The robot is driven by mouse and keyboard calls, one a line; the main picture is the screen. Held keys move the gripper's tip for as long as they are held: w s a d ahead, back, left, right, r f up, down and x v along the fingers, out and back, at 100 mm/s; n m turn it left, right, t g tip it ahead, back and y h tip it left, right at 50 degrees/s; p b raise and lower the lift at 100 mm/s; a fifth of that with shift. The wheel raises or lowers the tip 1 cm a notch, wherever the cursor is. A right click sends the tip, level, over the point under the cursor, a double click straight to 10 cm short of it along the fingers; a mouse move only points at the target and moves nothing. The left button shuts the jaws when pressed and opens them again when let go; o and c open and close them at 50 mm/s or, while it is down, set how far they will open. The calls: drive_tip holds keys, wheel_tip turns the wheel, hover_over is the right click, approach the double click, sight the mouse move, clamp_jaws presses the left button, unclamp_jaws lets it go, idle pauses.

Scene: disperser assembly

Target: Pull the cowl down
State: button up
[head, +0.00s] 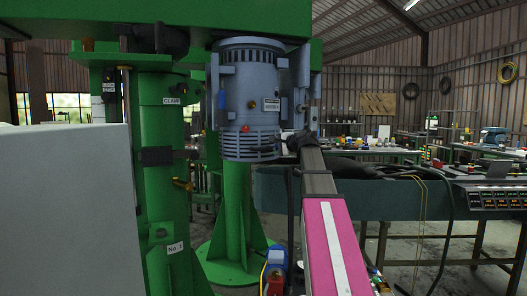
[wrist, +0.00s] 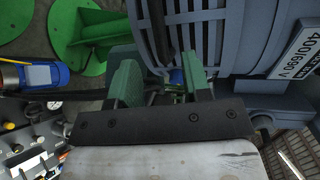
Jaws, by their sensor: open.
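The grey-blue motor (head: 250,85) hangs upright under the green beam. Its slotted lower part, which looks like the cowl (head: 248,145), is at the motor's bottom end. In the wrist view the slotted cowl (wrist: 195,30) fills the top middle, just ahead of the fingers. My gripper (head: 295,142) is at the right side of the cowl, its fingers hard to make out in the head view. In the wrist view my gripper (wrist: 155,68) has two green fingers apart with a gap between them. I cannot tell whether a finger touches the cowl.
A green column marked CLAMP (head: 165,150) stands left of the motor, and a green pedestal (head: 235,200) is below and behind it. A grey panel (head: 65,210) blocks the lower left. A dark bench (head: 390,200) lies to the right. A blue device (wrist: 42,76) shows at the wrist view's left.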

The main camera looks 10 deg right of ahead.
sight(265, 150)
drive_tip(key=x, duration=0.8)
drive_tip(key=shift+w+a+f, duration=0.1)
drive_tip(key=shift+w+a, duration=0.1)
drive_tip(key=shift+w, duration=0.05)
drive_tip(key=shift+f, duration=0.1)
clamp_jaws()
